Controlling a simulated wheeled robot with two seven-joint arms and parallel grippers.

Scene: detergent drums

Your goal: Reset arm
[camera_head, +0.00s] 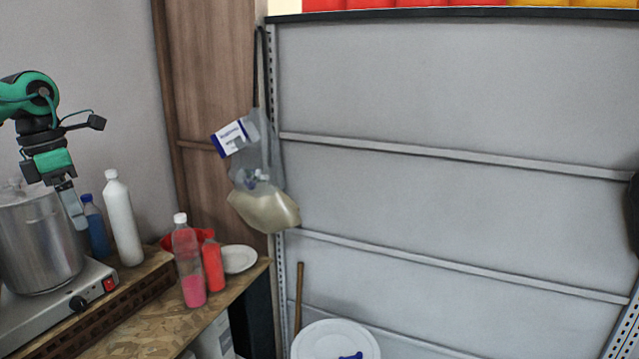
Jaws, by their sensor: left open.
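My left arm comes in from the left, green and black, with its left gripper (71,208) pointing down. The gripper is open, and I see nothing held in it. It hangs in front of the right side of a steel pot (38,245) and just left of a blue bottle (96,228), in the picture. I cannot tell whether it touches either. My right gripper is not in view.
The pot stands on a hot plate (60,318) on a wooden bench (150,335). A white bottle (122,215), a pink bottle (188,262), a red bottle (213,266) and a white plate (238,259) stand nearby. A white drum (318,342) is below a grey panel (450,200).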

